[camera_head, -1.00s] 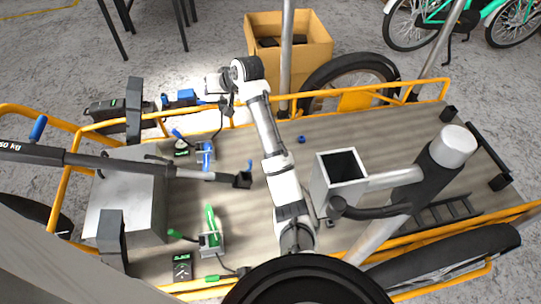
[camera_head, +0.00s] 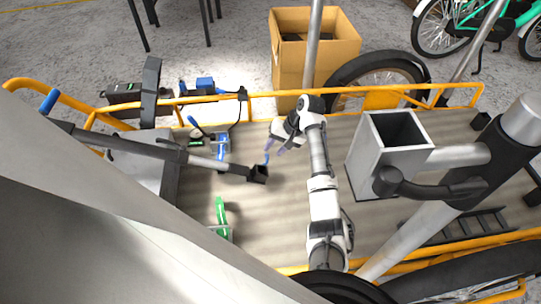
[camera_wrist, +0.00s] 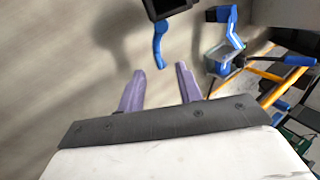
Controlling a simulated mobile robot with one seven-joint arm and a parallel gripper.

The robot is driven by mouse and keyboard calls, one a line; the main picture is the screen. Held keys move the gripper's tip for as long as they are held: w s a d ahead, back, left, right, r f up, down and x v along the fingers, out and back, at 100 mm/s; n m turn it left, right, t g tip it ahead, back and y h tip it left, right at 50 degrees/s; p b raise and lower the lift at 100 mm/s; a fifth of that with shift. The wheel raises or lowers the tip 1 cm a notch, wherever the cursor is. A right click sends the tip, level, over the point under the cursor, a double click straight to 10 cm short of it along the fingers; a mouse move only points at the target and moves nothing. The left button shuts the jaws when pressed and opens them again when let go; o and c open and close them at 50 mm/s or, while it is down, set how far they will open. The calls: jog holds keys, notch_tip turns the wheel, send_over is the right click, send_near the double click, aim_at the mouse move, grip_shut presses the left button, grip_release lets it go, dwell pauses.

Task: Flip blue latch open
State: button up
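The blue latch (camera_head: 222,148) sits on a small metal base on the cargo deck, left of my gripper in the head view. In the wrist view the blue latch (camera_wrist: 232,38) is at the upper right, beyond the fingertips and not touched. My gripper (camera_head: 275,148) hangs over the deck, between the latch and the grey square post. In the wrist view my gripper (camera_wrist: 158,74) has its two purple fingers apart, with nothing between them. A separate curved blue handle (camera_wrist: 159,46) at the black block lies just ahead of the fingertips.
A long dark bar (camera_head: 165,146) ending in a black block (camera_head: 258,174) crosses above the deck near the latch. The orange rail (camera_head: 270,95) runs behind it. A green latch (camera_head: 221,212) stands nearer. The grey square post (camera_head: 385,150) stands right of my arm.

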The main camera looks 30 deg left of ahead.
jog(key=shift+b+x, duration=0.3)
jog(key=shift+x, duration=1.6)
grip_shut()
jog(key=shift+r, duration=0.15)
